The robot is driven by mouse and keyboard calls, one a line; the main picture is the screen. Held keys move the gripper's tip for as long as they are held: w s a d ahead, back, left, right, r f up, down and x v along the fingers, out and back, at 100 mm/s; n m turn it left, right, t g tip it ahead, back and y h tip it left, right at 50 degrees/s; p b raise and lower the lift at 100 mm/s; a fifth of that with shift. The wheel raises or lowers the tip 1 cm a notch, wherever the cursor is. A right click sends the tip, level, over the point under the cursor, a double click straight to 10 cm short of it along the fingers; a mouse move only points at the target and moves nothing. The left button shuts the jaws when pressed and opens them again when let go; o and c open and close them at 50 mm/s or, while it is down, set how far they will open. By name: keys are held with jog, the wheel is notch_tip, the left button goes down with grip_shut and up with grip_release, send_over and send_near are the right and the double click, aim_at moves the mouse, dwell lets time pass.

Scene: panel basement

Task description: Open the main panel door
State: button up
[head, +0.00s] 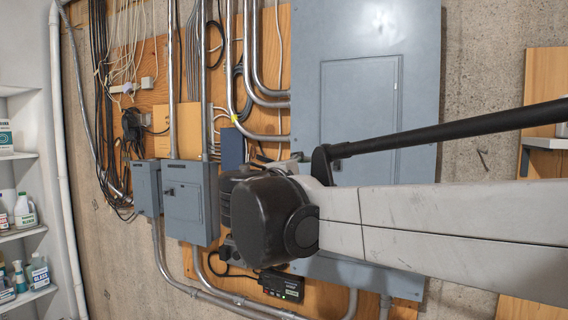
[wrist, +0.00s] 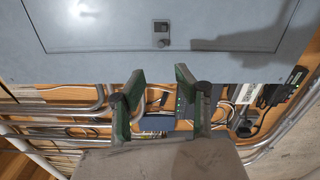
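The main panel (head: 420,40) is a large blue-grey metal box on the wall, right of centre in the head view. Its inset door (head: 360,95) lies flush, apparently closed, partly hidden by my arm. In the wrist view the door (wrist: 110,30) fills the top, with a small latch (wrist: 162,35) near its lower edge. My gripper (wrist: 158,80) is open and empty. Its two green fingers point toward the latch, which lies beyond the tips and between their lines. I see no contact with the latch. In the head view my wrist hides most of the gripper.
Two smaller grey boxes (head: 190,203) are mounted left of the panel, with metal conduits and hanging cables around them. A black device (head: 281,285) with a green light sits low on the plywood. Shelves with bottles (head: 25,210) stand at the far left.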

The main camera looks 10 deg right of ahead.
jog(key=p+x, duration=0.2)
jog(key=x, duration=1.1)
jog(key=shift+d, duration=0.2)
jog(key=shift+f, duration=0.1)
grip_shut()
